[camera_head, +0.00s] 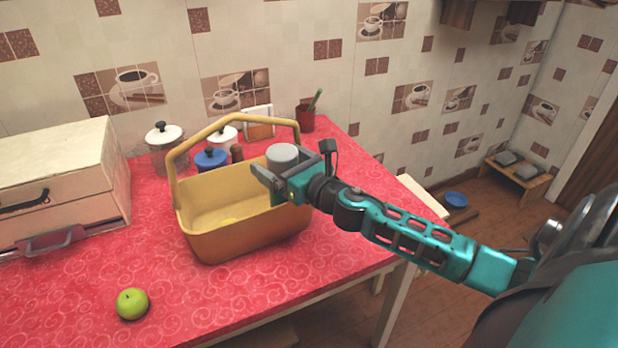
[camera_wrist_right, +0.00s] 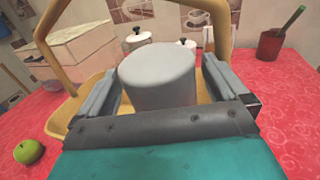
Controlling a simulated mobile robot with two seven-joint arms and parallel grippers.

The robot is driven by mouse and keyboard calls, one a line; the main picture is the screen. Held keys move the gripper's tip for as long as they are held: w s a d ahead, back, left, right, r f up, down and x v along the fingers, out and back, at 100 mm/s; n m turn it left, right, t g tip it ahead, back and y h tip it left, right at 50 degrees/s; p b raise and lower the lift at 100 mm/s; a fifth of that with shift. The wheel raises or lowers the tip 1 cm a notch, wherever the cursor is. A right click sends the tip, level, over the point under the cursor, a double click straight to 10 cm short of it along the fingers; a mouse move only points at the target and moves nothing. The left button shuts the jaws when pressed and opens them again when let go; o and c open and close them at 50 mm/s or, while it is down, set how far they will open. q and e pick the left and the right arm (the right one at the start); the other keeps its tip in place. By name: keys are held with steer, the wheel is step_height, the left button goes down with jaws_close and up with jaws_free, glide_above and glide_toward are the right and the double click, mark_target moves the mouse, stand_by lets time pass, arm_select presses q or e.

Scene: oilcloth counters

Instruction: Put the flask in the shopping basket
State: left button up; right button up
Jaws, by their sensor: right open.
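The flask, a grey cylinder (camera_head: 283,154), is at the right end of the yellow shopping basket (camera_head: 252,240), its top showing above the rim. It also shows upright in the right wrist view (camera_wrist_right: 157,75), between the two fingers. My right gripper (camera_head: 292,170) is open around the flask, at the basket's right end. The flask's lower part is hidden, so I cannot tell whether it rests on the basket's floor. The basket's handle stands up in an arch. My left gripper is not in view.
A green apple (camera_head: 132,303) lies at the front left of the red counter (camera_head: 185,318). A cream drawer box (camera_head: 55,180) stands left. Behind the basket are lidded jars (camera_head: 165,150), a blue-lidded pot (camera_head: 211,160) and a dark red cup (camera_head: 305,118).

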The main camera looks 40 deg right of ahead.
arm_select(q)
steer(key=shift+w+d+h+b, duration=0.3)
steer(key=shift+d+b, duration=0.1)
steer(key=shift+b, duration=0.15)
arm_select(e)
steer(key=s, duration=1.1)
steer(key=shift+s+d+f, duration=0.15)
steer(key=shift+d, duration=0.3)
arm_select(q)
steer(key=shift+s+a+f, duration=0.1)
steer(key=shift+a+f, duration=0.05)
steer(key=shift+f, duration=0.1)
